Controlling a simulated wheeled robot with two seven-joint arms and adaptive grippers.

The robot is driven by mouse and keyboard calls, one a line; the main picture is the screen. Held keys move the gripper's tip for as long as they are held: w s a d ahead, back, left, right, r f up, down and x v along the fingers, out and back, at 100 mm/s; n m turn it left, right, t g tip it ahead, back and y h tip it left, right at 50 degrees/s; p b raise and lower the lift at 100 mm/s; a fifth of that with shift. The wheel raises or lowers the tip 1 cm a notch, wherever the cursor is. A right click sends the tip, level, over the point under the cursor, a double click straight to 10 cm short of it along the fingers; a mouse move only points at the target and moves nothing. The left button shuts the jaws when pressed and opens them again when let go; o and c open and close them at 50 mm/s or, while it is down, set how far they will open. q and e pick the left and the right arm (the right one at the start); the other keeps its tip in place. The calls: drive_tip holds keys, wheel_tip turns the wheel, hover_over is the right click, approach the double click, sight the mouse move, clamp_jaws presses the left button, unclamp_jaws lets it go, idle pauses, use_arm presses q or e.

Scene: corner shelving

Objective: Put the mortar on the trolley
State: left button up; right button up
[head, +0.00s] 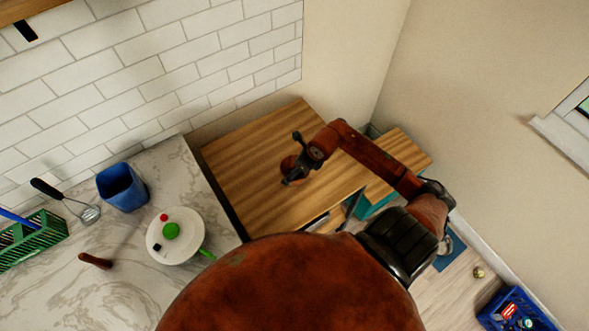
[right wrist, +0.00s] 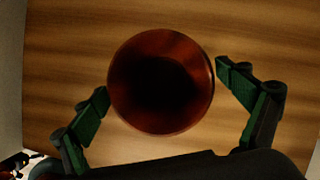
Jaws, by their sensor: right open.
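The mortar, a round reddish-brown bowl (right wrist: 160,82), stands on a wooden surface (head: 245,165) beside the marble counter. In the head view the mortar (head: 288,166) is partly hidden by my right gripper (head: 295,160). In the right wrist view the fingers of this gripper (right wrist: 161,84) are open, one on each side of the bowl. The left finger is close to the rim; contact cannot be told. A smaller wooden top with teal parts below (head: 405,160) stands to the right; I cannot tell whether it is the trolley. My left gripper is out of view.
The marble counter (head: 130,295) holds a blue container (head: 122,187), a white plate (head: 175,237) with small items, a brown handle-like piece (head: 95,261), a ladle (head: 75,205) and a green rack (head: 32,240). A blue crate (head: 515,312) stands on the floor at lower right.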

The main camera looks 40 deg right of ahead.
drive_tip(key=v, duration=1.1)
